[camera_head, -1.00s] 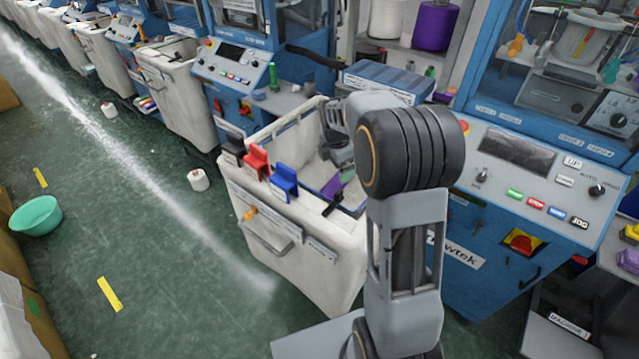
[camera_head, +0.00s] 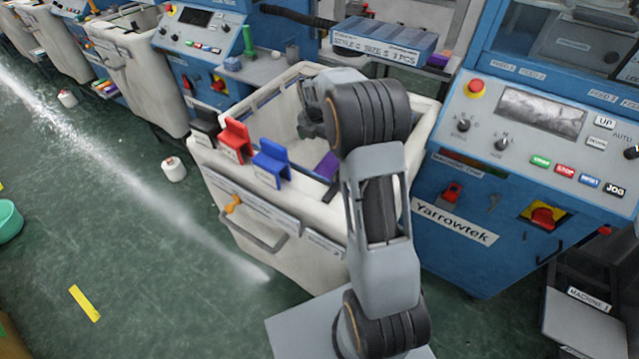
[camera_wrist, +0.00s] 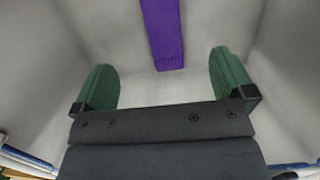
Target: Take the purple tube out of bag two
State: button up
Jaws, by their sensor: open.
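The purple tube (camera_wrist: 163,35) is a ribbed knitted piece lying inside the white bag. In the wrist view it shows at the top middle, beyond and between my two green fingertips, not touching them. In the head view a small part of the tube (camera_head: 327,165) shows beside my arm. The white bag (camera_head: 270,225) is open at the top, with a grey handle on its front. My gripper (camera_wrist: 163,80) is open and empty, pointing down into the bag. In the head view my arm hides part of the gripper and of the bag's inside.
Black, red (camera_head: 235,140) and blue (camera_head: 271,163) clips sit on the bag's front rim. A blue machine (camera_head: 465,215) with a control panel stands close on the right. A blue-grey box (camera_head: 384,40) is behind the bag.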

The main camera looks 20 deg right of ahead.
notch_tip(320, 180, down, 4)
jog(key=b, duration=0.2)
send_over(322, 172)
jog(key=f, duration=0.7)
jog(key=shift+s+a+f+b, duration=0.35)
jog(key=shift+a, duration=0.05)
jog(key=shift+w+d+f, duration=0.1)
jog(key=shift+d+f, duration=0.05)
jog(key=shift+f, duration=0.7)
jog(key=shift+w+d+f, duration=0.1)
jog(key=shift+w+f, duration=0.05)
jog(key=shift+f, duration=0.7)
jog(key=shift+w+d+f, duration=0.1)
jog(key=shift+d+f, duration=0.05)
jog(key=shift+f, duration=0.7)
jog(key=c, duration=0.9)
